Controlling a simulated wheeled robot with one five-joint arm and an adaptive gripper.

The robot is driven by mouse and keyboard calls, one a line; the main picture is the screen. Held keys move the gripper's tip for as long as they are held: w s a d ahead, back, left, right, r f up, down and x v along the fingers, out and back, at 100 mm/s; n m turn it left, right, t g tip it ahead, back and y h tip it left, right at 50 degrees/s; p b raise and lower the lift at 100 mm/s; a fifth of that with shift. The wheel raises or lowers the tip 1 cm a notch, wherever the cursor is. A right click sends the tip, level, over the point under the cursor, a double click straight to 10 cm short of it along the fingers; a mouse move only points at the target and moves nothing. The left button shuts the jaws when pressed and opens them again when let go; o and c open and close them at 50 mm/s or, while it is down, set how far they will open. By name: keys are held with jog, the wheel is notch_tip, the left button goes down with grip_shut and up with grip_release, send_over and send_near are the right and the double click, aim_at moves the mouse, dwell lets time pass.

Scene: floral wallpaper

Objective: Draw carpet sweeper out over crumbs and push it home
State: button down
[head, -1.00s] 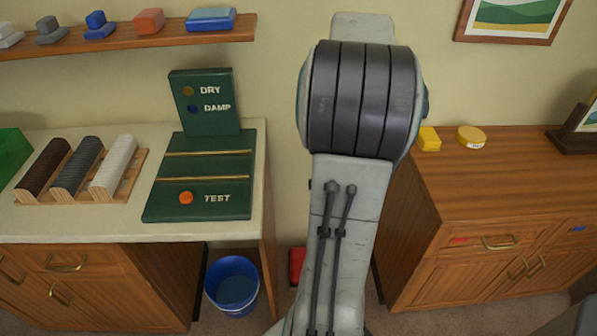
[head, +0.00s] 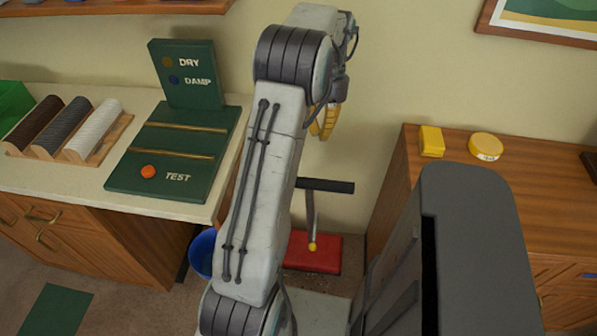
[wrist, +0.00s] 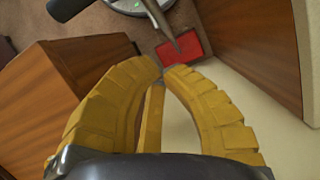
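The carpet sweeper has a flat red head (head: 312,254) on the carpet in the gap between the two cabinets. Its thin grey handle (head: 310,216) rises to a dark crossbar grip (head: 326,186). In the wrist view the red head (wrist: 181,47) is beyond my fingertips, and the dark grip (wrist: 69,8) is at upper left. My gripper (head: 326,122) has yellow fingers and hangs above the grip, apart from it. In the wrist view its fingertips (wrist: 163,72) meet with nothing between them.
A wooden cabinet (head: 520,185) stands right, with a yellow box (head: 431,141) and round tin (head: 486,146) on top. The left counter (head: 85,185) holds a green test board (head: 170,155). A blue bucket (head: 202,252) is partly hidden by my arm. A green mat (head: 56,310) lies on the floor.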

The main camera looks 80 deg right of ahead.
jog(key=shift+w+a+f+p, duration=0.1)
jog(key=shift+a+f+p, duration=0.95)
jog(key=shift+f+p, duration=0.7)
jog(key=shift+w+a+f+p, duration=0.15)
jog(key=shift+a+f+p, duration=0.85)
jog(key=shift+f+p, duration=0.75)
jog(key=shift+w+a+f+p, duration=0.1)
jog(key=shift+a+f+p, duration=0.95)
jog(key=shift+f+p, duration=0.7)
jog(key=shift+f, duration=0.2)
